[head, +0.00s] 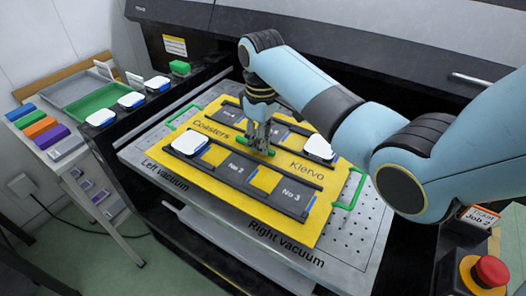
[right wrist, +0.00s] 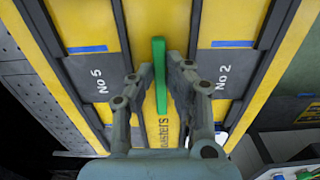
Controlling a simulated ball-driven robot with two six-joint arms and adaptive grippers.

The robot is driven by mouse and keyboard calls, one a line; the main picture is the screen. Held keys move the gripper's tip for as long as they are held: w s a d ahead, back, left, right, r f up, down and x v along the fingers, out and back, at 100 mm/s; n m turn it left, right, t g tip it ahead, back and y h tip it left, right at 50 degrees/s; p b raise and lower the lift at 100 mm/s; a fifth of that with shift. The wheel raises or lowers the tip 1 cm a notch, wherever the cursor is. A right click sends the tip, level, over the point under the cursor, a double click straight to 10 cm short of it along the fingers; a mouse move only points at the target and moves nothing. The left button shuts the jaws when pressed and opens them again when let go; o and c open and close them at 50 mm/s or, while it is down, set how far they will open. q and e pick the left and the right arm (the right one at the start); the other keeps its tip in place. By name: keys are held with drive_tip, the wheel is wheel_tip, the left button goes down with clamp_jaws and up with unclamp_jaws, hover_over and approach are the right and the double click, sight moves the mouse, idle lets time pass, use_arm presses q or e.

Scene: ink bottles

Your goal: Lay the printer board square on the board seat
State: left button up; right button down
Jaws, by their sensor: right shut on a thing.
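The yellow printer board (head: 228,187) carries the words Coasters and Klervo, dark numbered slot strips, and green handles at its left and right ends. It is over the grey perforated bed (head: 352,233) marked Left vacuum and Right vacuum; I cannot tell whether it touches the bed or is exactly square to it. White pieces (head: 190,143) (head: 318,148) sit on the board. My right gripper (head: 262,146) is shut on the green bar (right wrist: 160,72) at the board's middle, also seen between the fingers (right wrist: 160,95) in the right wrist view. My left gripper is not in view.
Left of the bed, white pieces (head: 131,99) and a green block (head: 180,67) stand on a dark ledge. A side table holds a grey tray (head: 78,90), a green tray (head: 93,106) and several coloured boxes (head: 43,131). A red button (head: 491,270) is at front right.

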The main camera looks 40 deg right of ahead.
drive_tip(key=shift+w+d+f, duration=0.1)
drive_tip(key=shift+w+d, duration=0.15)
drive_tip(key=shift+f, duration=2)
drive_tip(key=shift+f, duration=0.2)
drive_tip(key=c, duration=1.3)
unclamp_jaws()
drive_tip(key=shift+r, duration=0.1)
wheel_tip(320, 180, up, 12)
drive_tip(key=shift+r, duration=0.1)
drive_tip(key=shift+s+a, duration=0.1)
